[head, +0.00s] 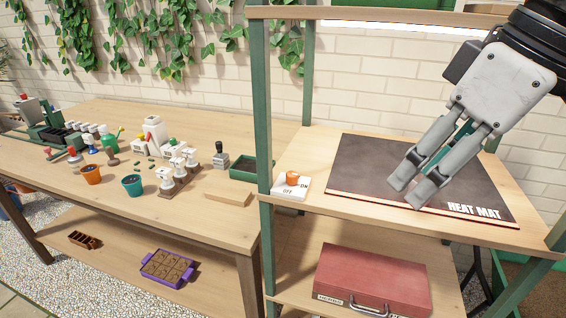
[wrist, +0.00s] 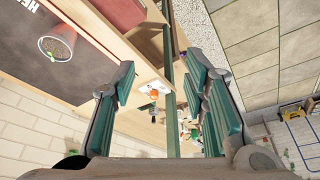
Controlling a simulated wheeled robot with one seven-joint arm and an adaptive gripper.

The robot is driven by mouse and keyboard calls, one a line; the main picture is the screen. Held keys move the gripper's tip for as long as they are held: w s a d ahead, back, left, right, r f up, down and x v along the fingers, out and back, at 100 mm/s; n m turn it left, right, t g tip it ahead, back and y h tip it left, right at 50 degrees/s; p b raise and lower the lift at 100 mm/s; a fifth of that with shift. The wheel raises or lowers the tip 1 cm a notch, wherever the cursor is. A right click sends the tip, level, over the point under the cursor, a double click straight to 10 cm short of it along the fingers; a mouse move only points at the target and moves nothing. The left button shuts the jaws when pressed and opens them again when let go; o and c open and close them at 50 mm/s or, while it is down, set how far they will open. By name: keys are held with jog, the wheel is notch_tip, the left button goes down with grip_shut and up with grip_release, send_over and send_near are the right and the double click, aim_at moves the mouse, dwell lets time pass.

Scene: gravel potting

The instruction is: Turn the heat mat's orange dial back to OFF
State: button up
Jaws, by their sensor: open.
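The orange dial (head: 292,177) sits on a white plate (head: 302,191) at the left end of the shelf. ON is printed at the plate's right and OFF at its front. Which mark the dial points to is too small to tell. The dark heat mat (head: 350,165) lies just right of the plate. My gripper (head: 408,191) is open and empty, above the mat and to the right of the dial. In the wrist view the orange dial (wrist: 154,93) shows between the open fingers of my gripper (wrist: 161,68), apart from them.
A green shelf post (head: 263,130) stands close to the left of the dial. A red case (head: 370,280) lies on the shelf below. The left bench holds pots and stampers.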

jog(key=w+f+n+g+y+b, duration=0.1)
jog(key=f+n+b, duration=0.4)
jog(key=b, duration=0.6)
jog(key=w+f+n+g+y+b, duration=0.1)
jog(key=w+f+n+b, duration=0.3)
jog(key=f+b, duration=0.3)
jog(key=b, duration=0.4)
jog(key=shift+w+n+g, duration=0.25)
jog(key=shift+n+g, duration=0.05)
jog(key=shift+n, duration=0.1)
jog(key=shift+f+b, duration=0.3)
jog(key=shift+b, duration=0.1)
